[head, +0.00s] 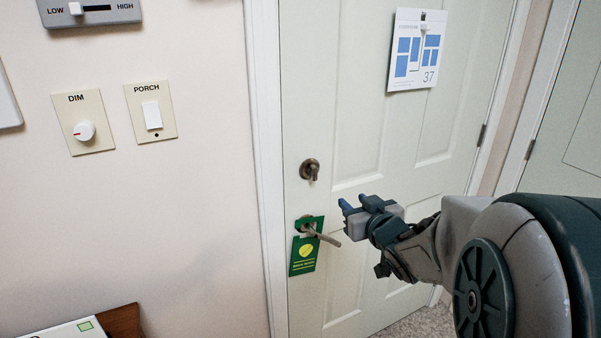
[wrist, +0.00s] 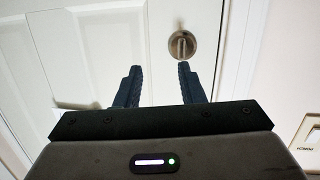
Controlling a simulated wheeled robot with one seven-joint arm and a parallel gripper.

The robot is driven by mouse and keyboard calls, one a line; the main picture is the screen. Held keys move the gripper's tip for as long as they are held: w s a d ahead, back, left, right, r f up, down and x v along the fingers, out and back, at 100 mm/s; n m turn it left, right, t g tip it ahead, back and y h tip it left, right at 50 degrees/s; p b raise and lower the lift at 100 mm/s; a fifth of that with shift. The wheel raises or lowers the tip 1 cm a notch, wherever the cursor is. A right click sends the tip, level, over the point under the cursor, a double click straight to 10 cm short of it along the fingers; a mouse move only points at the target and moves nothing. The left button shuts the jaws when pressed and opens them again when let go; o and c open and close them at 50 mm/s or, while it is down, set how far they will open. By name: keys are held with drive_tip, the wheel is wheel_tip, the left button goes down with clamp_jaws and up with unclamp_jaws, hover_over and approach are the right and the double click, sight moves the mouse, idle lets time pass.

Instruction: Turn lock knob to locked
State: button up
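The lock knob (head: 310,170) is a round bronze plate with a small thumb turn on the pale door (head: 345,130), above the door handle. In the wrist view the lock knob (wrist: 182,45) shows ahead of the fingertips, with its thumb turn looking about upright. My gripper (head: 354,204) is in front of the door, to the lower right of the knob in the head view, and apart from it. In the wrist view my gripper (wrist: 158,70) has its two dark fingers spread with nothing between them.
A lever handle (head: 322,235) sticks out below the lock with a green hanger (head: 304,248) on it. A paper sign (head: 416,50) hangs higher on the door. The wall at left has a dimmer (head: 84,122) and a porch switch (head: 151,111). A wooden surface (head: 121,322) stands at lower left.

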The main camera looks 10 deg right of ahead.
sight(316, 172)
drive_tip(key=w+a+y, duration=0.1)
drive_tip(key=w+a, duration=0.1)
drive_tip(key=w, duration=0.2)
drive_tip(key=w+a+n+t+y, duration=0.1)
drive_tip(key=w, duration=0.3)
drive_tip(key=w+a+y, duration=0.1)
drive_tip(key=w+a, duration=0.1)
drive_tip(key=w, duration=0.3)
drive_tip(key=shift+w+a+r, duration=0.1)
drive_tip(key=shift+a+r, duration=0.2)
drive_tip(key=shift+r, duration=0.1)
